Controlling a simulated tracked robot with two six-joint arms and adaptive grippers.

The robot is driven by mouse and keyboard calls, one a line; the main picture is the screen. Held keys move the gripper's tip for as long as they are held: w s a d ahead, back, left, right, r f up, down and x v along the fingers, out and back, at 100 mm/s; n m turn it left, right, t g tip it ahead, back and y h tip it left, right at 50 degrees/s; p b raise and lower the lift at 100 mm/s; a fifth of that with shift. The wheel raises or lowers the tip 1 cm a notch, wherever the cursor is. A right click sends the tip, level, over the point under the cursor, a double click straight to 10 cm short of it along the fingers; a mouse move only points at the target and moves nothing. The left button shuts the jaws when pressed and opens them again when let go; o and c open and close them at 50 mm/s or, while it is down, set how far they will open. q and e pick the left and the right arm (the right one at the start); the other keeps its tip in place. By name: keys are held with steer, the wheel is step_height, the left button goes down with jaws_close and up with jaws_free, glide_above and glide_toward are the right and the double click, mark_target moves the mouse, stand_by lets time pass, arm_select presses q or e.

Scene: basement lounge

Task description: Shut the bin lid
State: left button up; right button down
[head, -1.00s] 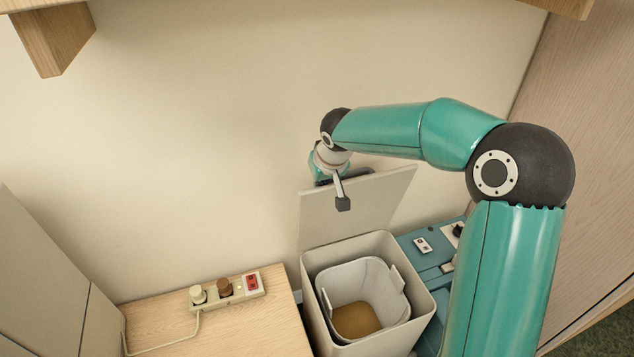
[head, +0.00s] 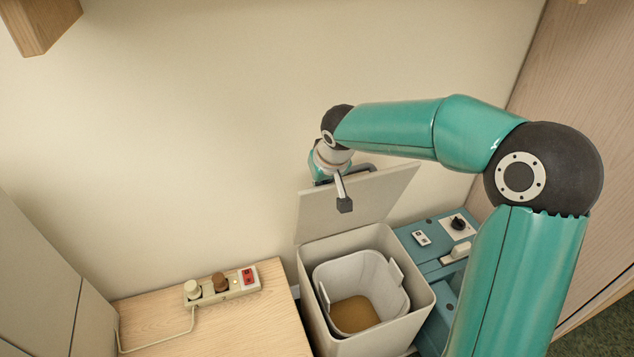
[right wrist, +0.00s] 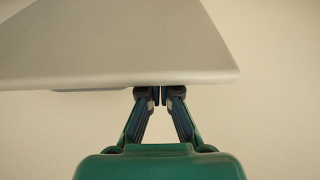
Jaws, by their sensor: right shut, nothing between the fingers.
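The bin (head: 425,297) is a pale, square-topped box with a grey inner bucket (head: 345,263) that has a brown bottom. Its flat pale lid (head: 375,195) stands open, raised at the back edge near the wall. My right gripper (head: 370,167) is shut and empty at the lid's upper edge, on the wall side, with the lid partly hiding it. In the right wrist view the lid (right wrist: 120,50) covers the area just beyond the shut fingers (right wrist: 162,92); I cannot tell whether they touch it. My left gripper is not in view.
A wooden surface (head: 225,322) with a power strip (head: 222,287) and its cord is left of the bin. A teal unit (head: 432,262) with switches is on the right. The beige wall (head: 200,130) is close behind the lid. A wooden piece (head: 42,22) hangs at the upper left.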

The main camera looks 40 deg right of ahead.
steer(key=shift+s+a+f+b, duration=0.25)
steer(key=shift+s+f+b, duration=0.2)
steer(key=shift+s+b, duration=0.2)
steer(key=shift+s, duration=0.1)
steer(key=shift+s+a+f+b, duration=0.25)
steer(key=shift+s+f+b, duration=0.25)
steer(key=shift+s+b, duration=0.35)
steer(key=shift+r, duration=0.15)
step_height(320, 180, up, 9)
steer(key=s+p, duration=0.1)
steer(key=p, duration=0.5)
steer(key=shift+s+a, duration=0.3)
steer(key=shift+s, duration=0.1)
stand_by(0.4)
